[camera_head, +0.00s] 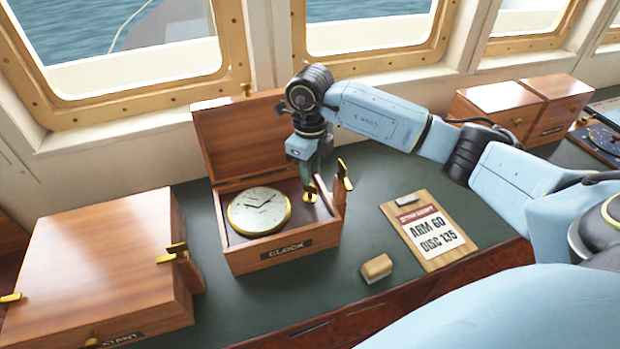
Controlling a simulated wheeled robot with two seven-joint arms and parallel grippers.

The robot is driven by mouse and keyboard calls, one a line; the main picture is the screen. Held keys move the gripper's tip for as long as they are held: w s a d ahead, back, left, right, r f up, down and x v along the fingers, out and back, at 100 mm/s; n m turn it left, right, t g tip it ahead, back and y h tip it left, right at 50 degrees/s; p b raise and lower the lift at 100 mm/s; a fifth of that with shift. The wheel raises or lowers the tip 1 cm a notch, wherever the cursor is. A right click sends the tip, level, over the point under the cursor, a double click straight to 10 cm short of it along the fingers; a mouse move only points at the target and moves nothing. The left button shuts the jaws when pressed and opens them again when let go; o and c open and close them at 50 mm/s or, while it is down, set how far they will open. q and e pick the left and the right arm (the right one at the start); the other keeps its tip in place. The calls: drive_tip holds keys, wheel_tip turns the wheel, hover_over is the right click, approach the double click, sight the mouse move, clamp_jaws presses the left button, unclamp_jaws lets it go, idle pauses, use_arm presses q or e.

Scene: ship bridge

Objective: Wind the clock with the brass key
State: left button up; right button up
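The clock (259,210) has a round cream dial with a brass rim. It sits in the left part of an open wooden box (290,255) labelled CLOCK. My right gripper (311,184) points down over the right part of this box, beside the dial. A small brass piece (310,197), which looks like the key, shows right at its fingertips. The fingers are small and dark here, so I cannot tell whether they are shut on it. My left gripper is out of view.
The raised lid (240,135) stands behind the box. A brass fitting (344,174) sticks up at the box's right side. A closed wooden case (105,260) is at left. A clipboard (428,230) and a tan block (377,268) lie to the right on the green counter.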

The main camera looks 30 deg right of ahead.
sight(310, 191)
drive_tip(key=shift+f, duration=2.05)
drive_tip(key=shift+c, duration=0.5)
clamp_jaws()
